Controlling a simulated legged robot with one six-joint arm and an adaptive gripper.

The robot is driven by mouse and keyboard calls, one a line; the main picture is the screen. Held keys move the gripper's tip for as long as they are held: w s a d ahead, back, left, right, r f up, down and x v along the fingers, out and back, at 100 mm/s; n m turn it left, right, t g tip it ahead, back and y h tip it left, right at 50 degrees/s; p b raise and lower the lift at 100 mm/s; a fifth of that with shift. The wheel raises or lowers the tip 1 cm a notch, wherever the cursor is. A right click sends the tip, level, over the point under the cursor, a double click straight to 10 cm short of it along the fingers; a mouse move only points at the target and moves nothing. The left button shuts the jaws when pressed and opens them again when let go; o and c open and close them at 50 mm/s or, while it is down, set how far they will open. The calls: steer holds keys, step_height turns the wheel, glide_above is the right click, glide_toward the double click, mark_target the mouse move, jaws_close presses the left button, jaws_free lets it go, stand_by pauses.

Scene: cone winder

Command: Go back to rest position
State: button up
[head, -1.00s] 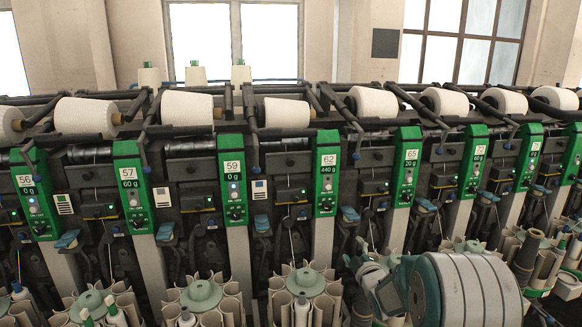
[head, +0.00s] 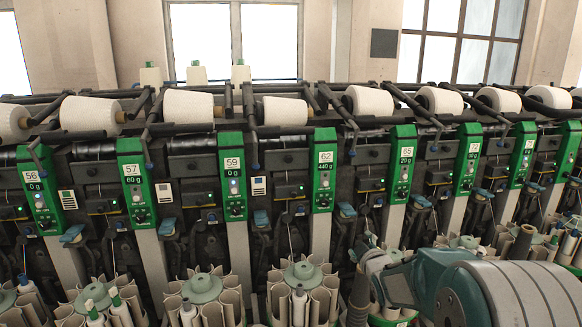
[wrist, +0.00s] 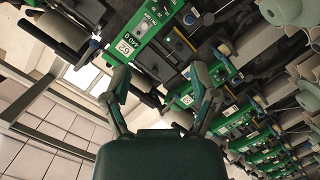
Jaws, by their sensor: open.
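My gripper (wrist: 167,92) shows in the wrist view with its two fingers spread apart and nothing between them. Beyond the fingers is the cone winder, tilted in that view, with the green panel of unit 62 (wrist: 135,38) close to the left finger. In the head view the arm lies at the lower right, in front of the winder. The green panel of unit 62 (head: 323,170) stands up and left of the arm's far end. The fingers are not clear in the head view.
White yarn cones (head: 285,111) lie in a row along the winder's top under dark cradle arms. Fluted bobbin magazines (head: 303,285) stand along the bottom front, close to the arm. Windows (head: 235,40) are behind.

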steer(key=s+a+r+m+g, duration=0.1)
steer(key=s+m+g, duration=0.4)
steer(key=s, duration=1.5)
steer(key=s+a+r+m+g+h, duration=0.1)
steer(key=s+m+g, duration=0.4)
steer(key=s, duration=1.5)
steer(key=shift+a+r+m, duration=0.35)
steer(key=shift+r+m, duration=0.05)
steer(key=shift+r, duration=0.05)
steer(key=shift+w, duration=0.1)
